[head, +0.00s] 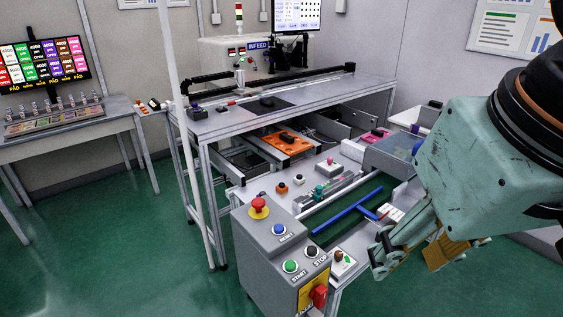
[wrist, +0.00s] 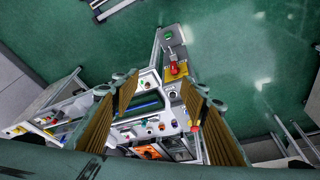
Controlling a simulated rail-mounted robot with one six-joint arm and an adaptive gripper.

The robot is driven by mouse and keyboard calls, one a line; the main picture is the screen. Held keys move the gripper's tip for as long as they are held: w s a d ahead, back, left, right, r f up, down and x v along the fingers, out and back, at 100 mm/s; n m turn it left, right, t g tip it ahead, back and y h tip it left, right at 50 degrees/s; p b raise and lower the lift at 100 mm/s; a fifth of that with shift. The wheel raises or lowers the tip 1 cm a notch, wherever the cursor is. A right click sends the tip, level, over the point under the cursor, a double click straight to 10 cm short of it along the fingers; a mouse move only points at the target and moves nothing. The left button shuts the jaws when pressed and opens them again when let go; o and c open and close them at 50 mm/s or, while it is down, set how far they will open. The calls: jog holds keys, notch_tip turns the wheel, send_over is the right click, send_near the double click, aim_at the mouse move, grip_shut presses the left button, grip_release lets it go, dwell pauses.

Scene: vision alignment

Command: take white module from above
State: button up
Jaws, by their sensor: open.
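My gripper (head: 410,252) hangs at the right of the head view, above and in front of the bench's near right part. Its two yellow-brown padded fingers are apart with nothing seen between them. In the wrist view, the open gripper (wrist: 158,97) frames the bench well below. A plain white block (head: 352,150) stands at the bench's back right, beside a grey box. A low white piece (head: 391,214) lies near the blue bars, partly beside my gripper. I cannot tell for certain which one is the white module.
A grey control box (head: 282,250) with buttons and a red knob stands at the front. Blue bars (head: 347,210) cross the bench. An orange plate (head: 287,144) lies under the raised rear table (head: 330,97). A pale upright pole (head: 184,120) stands left. The green floor is clear.

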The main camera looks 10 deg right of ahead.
jog(key=w+a+r+m+y+p, duration=0.1)
jog(key=w+m+p, duration=0.2)
jog(key=w+m, duration=1.1)
jog(key=w+a+r+m+y+p, duration=0.1)
jog(key=w+p, duration=0.1)
jog(key=w, duration=2.4)
jog(key=w+d+f+m+p, duration=0.1)
jog(key=w+f+m, duration=0.35)
jog(key=w, duration=0.45)
jog(key=w+f+m+p, duration=0.25)
jog(key=w+f, duration=0.35)
jog(key=w, duration=0.3)
jog(key=w+d+f+m+p, duration=0.1)
jog(key=w+d+f+m, duration=0.2)
jog(key=w+f+m, duration=0.6)
jog(key=w+f, duration=0.5)
jog(key=f, duration=0.3)
jog(key=shift+d+f+p, duration=0.15)
jog(key=shift+p, duration=0.2)
jog(key=b, duration=0.1)
send_near(300, 175)
jog(key=shift+x, duration=2.45)
jog(key=shift+s+f, duration=0.1)
jog(key=shift+s, duration=0.05)
